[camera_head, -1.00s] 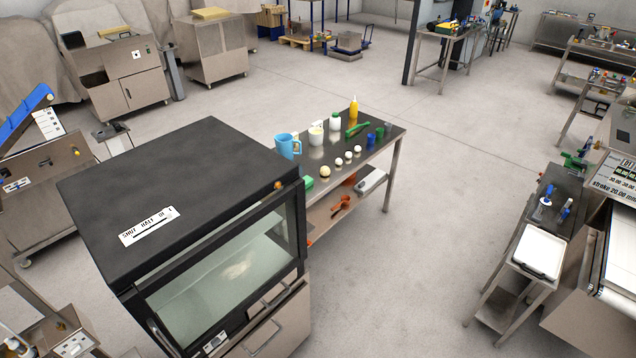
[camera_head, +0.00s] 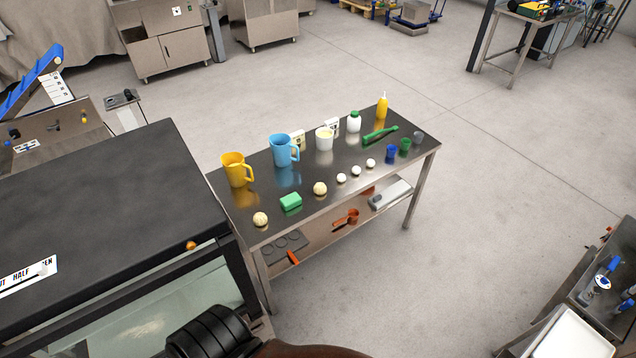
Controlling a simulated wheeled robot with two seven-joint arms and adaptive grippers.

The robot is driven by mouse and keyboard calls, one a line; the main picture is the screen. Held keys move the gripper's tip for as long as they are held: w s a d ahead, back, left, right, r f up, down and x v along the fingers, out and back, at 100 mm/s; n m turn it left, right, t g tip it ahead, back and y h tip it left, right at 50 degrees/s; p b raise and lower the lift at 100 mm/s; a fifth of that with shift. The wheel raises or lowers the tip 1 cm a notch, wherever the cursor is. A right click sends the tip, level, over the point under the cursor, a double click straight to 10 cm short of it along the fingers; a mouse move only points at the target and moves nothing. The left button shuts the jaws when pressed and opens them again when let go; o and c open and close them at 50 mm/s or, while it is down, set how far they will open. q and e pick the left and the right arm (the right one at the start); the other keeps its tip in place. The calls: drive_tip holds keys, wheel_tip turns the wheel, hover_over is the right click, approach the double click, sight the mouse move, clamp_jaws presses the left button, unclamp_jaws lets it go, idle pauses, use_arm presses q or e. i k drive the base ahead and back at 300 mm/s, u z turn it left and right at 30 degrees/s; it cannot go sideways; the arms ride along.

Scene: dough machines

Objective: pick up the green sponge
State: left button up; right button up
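The green sponge (camera_head: 291,202) is a small block lying on the dark top of the steel table (camera_head: 322,187), near its front left edge. A black and brown part of my own arm shows at the bottom edge. Neither gripper's fingers are in view, and nothing touches the sponge.
A black-topped machine (camera_head: 95,205) with a glass front stands close to the table's left end. Small cups, a white bottle (camera_head: 353,121) and a yellow bottle (camera_head: 382,106) stand farther right on the table. The floor (camera_head: 480,215) right of the table is clear. A white tray (camera_head: 565,335) is at bottom right.

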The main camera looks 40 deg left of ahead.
sight(288, 201)
drive_tip(key=i, duration=1.1)
drive_tip(key=u, duration=0.15)
